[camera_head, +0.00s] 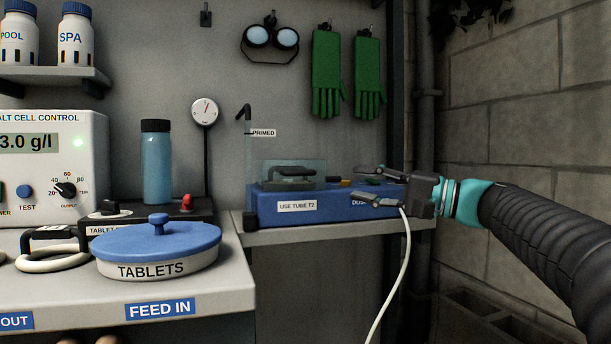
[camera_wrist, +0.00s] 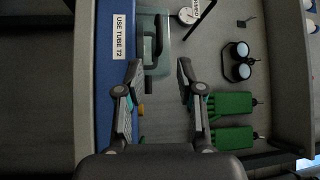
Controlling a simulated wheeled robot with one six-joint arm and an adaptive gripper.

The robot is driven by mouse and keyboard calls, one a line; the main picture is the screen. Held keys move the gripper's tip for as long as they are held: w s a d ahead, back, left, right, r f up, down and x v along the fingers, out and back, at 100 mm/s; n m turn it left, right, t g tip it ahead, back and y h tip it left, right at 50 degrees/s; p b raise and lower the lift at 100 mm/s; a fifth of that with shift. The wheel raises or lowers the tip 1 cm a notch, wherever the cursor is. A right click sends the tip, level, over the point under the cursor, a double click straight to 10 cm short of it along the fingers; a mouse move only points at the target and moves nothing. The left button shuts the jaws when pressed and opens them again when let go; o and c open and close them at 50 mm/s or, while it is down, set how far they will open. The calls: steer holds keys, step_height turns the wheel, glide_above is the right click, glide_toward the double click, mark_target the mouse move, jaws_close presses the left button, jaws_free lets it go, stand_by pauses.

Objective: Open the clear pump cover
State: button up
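The clear pump cover (camera_head: 318,168) is a see-through greenish box on the left part of the blue pump unit (camera_head: 335,204), which carries a "USE TUBE T2" label. A dark handle-shaped part (camera_head: 291,173) shows at the cover; I cannot tell if it is on or under it. In the wrist view the cover (camera_wrist: 163,22) and dark part (camera_wrist: 154,50) lie ahead of my fingertips. My gripper (camera_head: 356,182) is open and empty, over the right part of the unit and right of the cover. Its two spread fingers also show in the wrist view (camera_wrist: 158,66).
A clear upright tube (camera_head: 248,140) with a black hooked top stands left of the unit. A white hose (camera_head: 391,275) hangs in front of the shelf. Green gloves (camera_head: 326,72) and goggles (camera_head: 271,37) hang behind. A blue-lidded tablet tub (camera_head: 158,246) stands at left.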

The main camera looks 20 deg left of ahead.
mark_target(304, 173)
steer(key=a, duration=0.4)
steer(key=w+a+r, duration=0.1)
steer(key=a, duration=0.7)
steer(key=shift+w+a+r+p, duration=0.25)
steer(key=shift+w+p, duration=0.1)
steer(key=shift+c, duration=0.2)
jaws_close()
